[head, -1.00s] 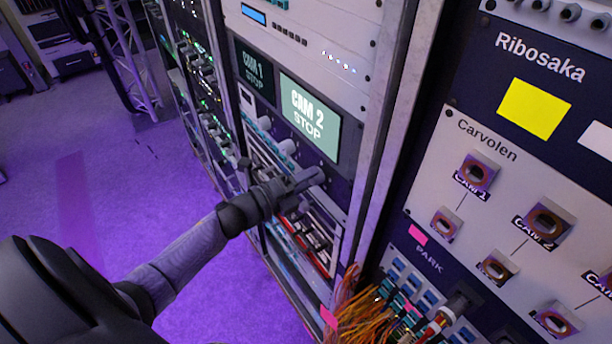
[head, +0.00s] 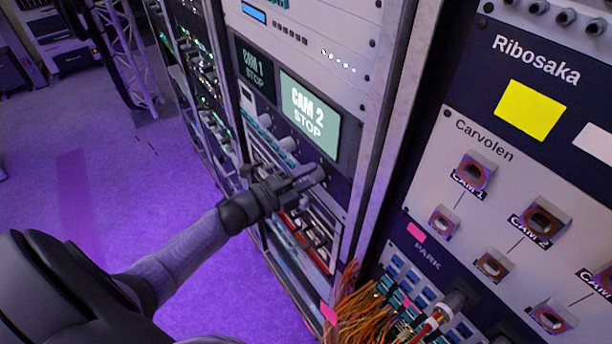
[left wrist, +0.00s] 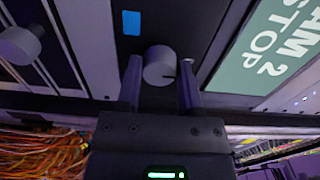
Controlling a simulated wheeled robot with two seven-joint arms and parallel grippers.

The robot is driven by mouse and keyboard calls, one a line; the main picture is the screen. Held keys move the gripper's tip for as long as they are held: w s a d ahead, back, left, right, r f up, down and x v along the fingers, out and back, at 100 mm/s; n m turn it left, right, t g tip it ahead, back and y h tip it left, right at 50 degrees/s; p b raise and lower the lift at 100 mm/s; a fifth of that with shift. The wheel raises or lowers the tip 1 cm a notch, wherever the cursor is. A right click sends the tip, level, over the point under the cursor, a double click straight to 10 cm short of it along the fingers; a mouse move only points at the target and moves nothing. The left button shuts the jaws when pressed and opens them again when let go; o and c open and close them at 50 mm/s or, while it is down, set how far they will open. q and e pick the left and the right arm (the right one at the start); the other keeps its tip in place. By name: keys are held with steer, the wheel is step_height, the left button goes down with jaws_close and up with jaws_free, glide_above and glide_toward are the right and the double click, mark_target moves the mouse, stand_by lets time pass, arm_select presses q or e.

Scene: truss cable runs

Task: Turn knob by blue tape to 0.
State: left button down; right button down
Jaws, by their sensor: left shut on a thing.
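The grey round knob (left wrist: 158,62) is between the fingers of my left gripper (left wrist: 160,80) in the left wrist view. A small dark mark shows near its lower right edge. The blue tape (left wrist: 131,22) is on the dark panel just above and left of this knob. In the head view my left gripper (head: 312,178) reaches the rack panel below the CAM 2 screen and is shut on the knob, which it hides there. No scale numbers can be read around the knob. My right gripper is not in view.
A lit CAM 2 STOP screen (head: 310,116) sits just above the gripper. Another grey knob (left wrist: 20,44) is at the left in the left wrist view. Orange cables (head: 350,315) hang at lower right. A Carvolen panel (head: 470,205) with several sockets stands at right.

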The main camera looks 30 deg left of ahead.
arm_select(q)
steer(key=shift+c, duration=1.2)
jaws_free()
steer(key=v, duration=1)
steer(key=shift+f, duration=0.1)
